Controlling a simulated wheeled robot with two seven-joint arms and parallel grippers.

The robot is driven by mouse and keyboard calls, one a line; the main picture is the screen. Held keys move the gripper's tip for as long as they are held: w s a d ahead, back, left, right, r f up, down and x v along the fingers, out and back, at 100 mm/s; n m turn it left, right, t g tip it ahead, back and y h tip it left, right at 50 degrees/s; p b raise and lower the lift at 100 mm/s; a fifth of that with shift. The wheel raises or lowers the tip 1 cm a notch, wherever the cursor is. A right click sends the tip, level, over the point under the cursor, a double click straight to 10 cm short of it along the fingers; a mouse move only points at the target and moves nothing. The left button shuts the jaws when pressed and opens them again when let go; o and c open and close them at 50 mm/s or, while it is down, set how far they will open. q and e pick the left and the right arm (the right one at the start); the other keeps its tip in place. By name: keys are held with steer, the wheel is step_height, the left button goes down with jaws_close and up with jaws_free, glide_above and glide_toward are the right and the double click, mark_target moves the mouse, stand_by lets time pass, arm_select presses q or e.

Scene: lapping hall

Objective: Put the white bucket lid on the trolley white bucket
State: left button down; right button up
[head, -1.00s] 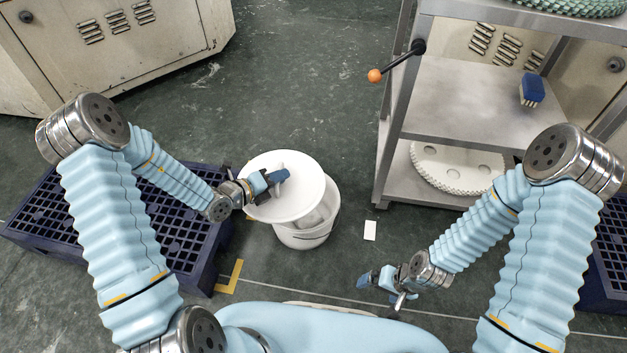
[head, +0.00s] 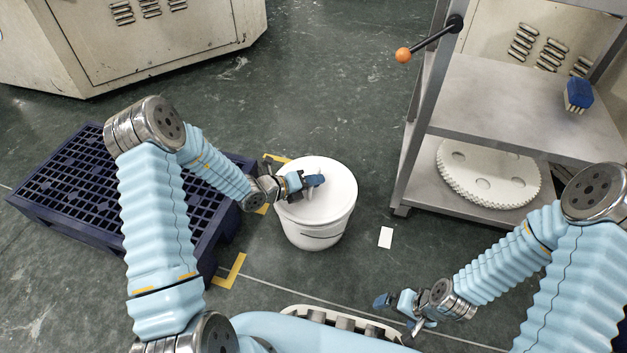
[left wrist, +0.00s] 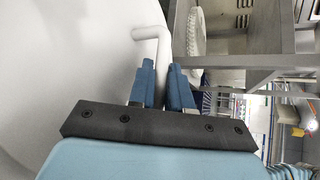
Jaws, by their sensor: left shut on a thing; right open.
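The white bucket lid (head: 330,185) lies over the mouth of the white bucket (head: 316,235) in the head view, lined up with its rim. Whether it is fully seated I cannot tell. The bucket stands upright on the floor. My left gripper (head: 316,181) is shut on the lid's upright handle; in the left wrist view the blue fingers (left wrist: 163,85) close around the white handle (left wrist: 150,35), with the lid's pale surface (left wrist: 60,60) at the left. My right gripper (head: 397,305) is open and empty, low and to the right of the bucket.
A dark blue pallet (head: 200,238) lies left of the bucket. A grey metal trolley (head: 490,100) at the right holds a blue brush (head: 578,93) and a white toothed disc (head: 487,175). A lever with an orange knob (head: 403,55) sticks out. A white card (head: 386,237) lies on the floor.

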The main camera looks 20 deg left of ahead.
arm_select(q)
steer(key=shift+f+b, duration=0.35)
steer(key=shift+f, duration=0.35)
stand_by(0.3)
steer(key=c, duration=1)
jaws_free()
